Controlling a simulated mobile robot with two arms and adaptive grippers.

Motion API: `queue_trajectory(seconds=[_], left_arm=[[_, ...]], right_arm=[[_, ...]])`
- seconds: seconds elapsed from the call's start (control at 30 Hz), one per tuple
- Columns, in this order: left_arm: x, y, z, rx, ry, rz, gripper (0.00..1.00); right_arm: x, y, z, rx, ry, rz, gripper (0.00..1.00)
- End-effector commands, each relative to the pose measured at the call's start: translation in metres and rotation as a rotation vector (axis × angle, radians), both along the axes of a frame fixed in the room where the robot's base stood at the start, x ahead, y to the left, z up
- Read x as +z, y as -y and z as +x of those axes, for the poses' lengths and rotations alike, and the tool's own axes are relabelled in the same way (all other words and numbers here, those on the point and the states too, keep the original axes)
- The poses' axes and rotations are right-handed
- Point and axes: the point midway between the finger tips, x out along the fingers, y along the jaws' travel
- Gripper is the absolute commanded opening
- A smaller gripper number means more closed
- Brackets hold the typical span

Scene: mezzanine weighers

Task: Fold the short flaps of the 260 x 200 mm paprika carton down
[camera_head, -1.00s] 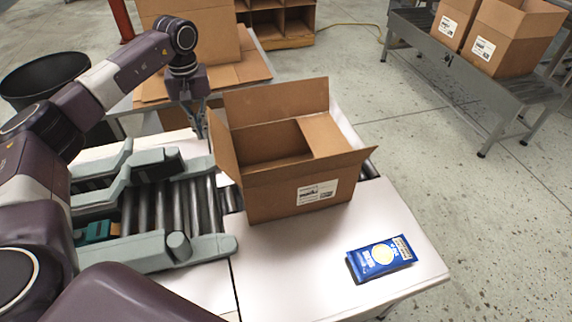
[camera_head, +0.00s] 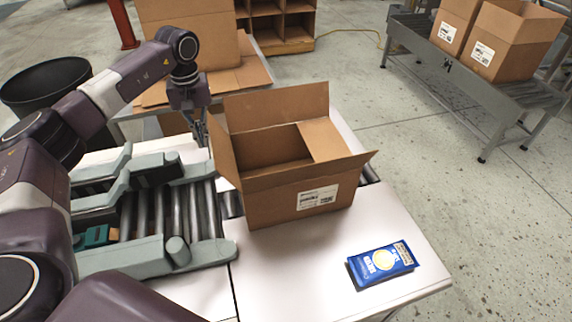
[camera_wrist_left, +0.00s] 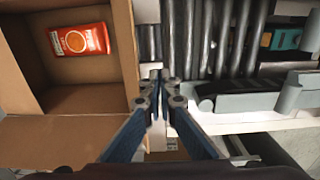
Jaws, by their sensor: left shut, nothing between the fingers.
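The open brown carton (camera_head: 275,205) stands on the white table, its label facing front. Its right short flap (camera_head: 323,139) is folded inward over the opening. Its left short flap (camera_head: 222,146) stands up, leaning outward; it also shows in the left wrist view (camera_wrist_left: 124,50). The back long flap (camera_head: 280,105) stands up and the front one slopes outward. A red packet (camera_wrist_left: 80,40) lies inside the carton in the left wrist view. My left gripper (camera_head: 204,137) is shut and empty, just outside the left short flap near the back corner; its fingertips (camera_wrist_left: 160,78) show too. My right gripper is out of view.
A roller conveyor (camera_head: 150,215) with grey-green guides lies left of the carton. A blue packet (camera_head: 382,264) lies on the table front right. Flat cardboard (camera_head: 243,76) is behind. The table's right front is mostly clear.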

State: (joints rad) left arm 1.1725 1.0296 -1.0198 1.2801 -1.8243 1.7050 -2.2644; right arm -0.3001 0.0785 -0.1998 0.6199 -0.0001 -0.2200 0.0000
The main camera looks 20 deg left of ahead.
Motion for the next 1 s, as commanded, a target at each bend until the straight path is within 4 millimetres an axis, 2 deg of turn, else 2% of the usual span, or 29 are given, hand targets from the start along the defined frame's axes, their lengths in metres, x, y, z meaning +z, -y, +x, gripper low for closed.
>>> queue_trajectory(seconds=[0.53,1.0], left_arm=[[0.0,0.001,0.001,0.0,0.0,0.0,0.0],[0.0,0.028,0.023,0.0,0.0,0.0,0.0]], right_arm=[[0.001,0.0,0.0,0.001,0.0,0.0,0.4],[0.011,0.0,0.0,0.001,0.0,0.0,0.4]])
